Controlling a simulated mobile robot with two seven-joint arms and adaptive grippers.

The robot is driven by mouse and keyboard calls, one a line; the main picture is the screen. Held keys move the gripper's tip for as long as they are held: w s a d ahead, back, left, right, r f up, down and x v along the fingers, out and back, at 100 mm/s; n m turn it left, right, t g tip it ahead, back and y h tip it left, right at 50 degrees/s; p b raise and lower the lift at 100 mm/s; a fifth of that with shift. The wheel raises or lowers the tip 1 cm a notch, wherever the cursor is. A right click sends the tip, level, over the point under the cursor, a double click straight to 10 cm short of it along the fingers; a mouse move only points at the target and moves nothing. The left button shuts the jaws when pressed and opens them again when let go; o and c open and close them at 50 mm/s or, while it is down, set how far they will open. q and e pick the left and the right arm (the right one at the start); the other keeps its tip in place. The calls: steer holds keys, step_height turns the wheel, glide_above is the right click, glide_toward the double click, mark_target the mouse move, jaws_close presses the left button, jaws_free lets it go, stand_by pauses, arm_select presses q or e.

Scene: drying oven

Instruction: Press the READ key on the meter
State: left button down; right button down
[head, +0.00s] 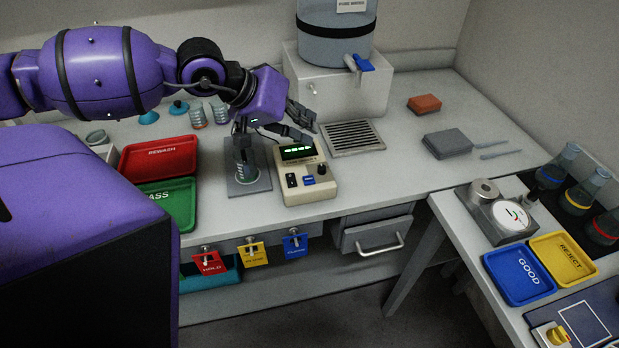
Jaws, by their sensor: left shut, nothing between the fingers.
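The beige meter (306,189) stands on the bench near its front edge, with a lit green display (298,150). On its face are a black switch (291,181), a blue key (308,181) and a dark knob (322,169). The key's lettering is too small to read, so I cannot confirm that it is READ. My left gripper (301,127) is shut and empty, above and behind the display end of the meter. It appears apart from the blue key. My right gripper is not in view.
A grey stand with a dark upright piece (242,155) is just left of the meter. Red (125,170) and green trays lie further left. A drain grille (352,138) and a water container (335,40) are behind.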

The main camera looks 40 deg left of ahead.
arm_select(q)
steer(key=b, duration=0.4)
glide_above(309, 180)
steer(key=w+a, duration=0.2)
steer(key=f, duration=0.8)
steer(key=shift+s+d, duration=0.2)
steer(key=shift+s, duration=0.05)
steer(key=shift+f, duration=0.3)
steer(key=shift+b, duration=0.3)
steer(key=shift+f, duration=0.15)
steer(key=shift+f, duration=0.3)
